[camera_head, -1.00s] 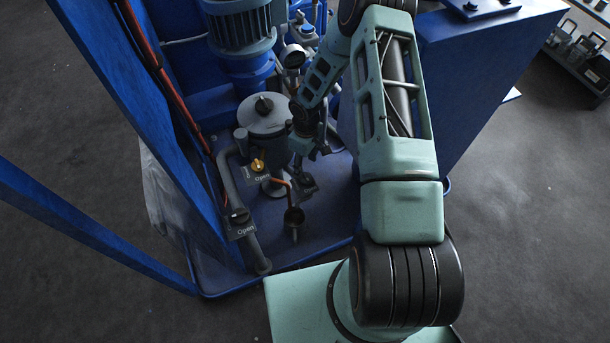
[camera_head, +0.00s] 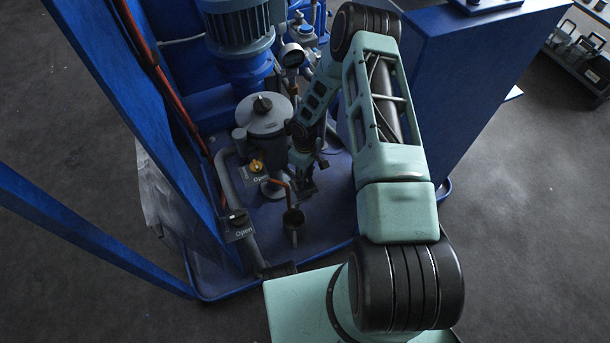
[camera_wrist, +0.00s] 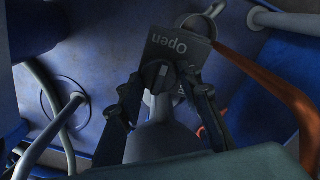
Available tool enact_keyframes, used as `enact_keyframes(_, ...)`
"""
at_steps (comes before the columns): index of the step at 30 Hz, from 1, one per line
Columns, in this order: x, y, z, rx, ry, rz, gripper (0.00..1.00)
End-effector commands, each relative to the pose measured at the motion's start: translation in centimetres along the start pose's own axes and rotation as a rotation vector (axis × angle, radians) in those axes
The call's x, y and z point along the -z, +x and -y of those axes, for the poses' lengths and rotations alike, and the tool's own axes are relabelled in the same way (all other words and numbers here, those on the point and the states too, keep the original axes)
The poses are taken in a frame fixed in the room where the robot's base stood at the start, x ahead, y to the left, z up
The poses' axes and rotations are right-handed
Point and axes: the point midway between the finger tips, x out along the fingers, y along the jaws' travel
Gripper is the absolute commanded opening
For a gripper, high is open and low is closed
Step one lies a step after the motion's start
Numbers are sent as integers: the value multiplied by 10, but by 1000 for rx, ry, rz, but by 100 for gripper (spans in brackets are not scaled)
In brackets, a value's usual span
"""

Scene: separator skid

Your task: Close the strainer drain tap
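In the wrist view, a dark round tap knob (camera_wrist: 157,74) with a raised bar sits beside a grey plate (camera_wrist: 178,47) reading "Open". It stands on a grey body near a copper pipe. My gripper (camera_wrist: 162,86) is open, with one finger on each side of the knob; I cannot tell whether either finger touches it. In the head view, my gripper (camera_head: 303,187) is low beside the copper pipe and drain cup (camera_head: 293,217), and it hides this tap. The grey strainer pot (camera_head: 265,116) with a black top knob stands behind.
A yellow knob (camera_head: 257,166) and a black knob (camera_head: 238,215), each with an "Open" plate, lie left of my gripper. A gauge (camera_head: 292,56) and a motor (camera_head: 238,25) stand behind. Blue frame posts bound the left; a large blue box (camera_head: 475,85) stands right.

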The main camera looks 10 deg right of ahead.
Motion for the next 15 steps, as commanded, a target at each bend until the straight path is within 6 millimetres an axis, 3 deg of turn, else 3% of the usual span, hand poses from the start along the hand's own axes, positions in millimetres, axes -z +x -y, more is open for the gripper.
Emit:
enact_keyframes(5, 0, 0, 0, 0, 0, 0, 8)
enact_keyframes(15, 0, 0, 0, 0, 49, 0, 8)
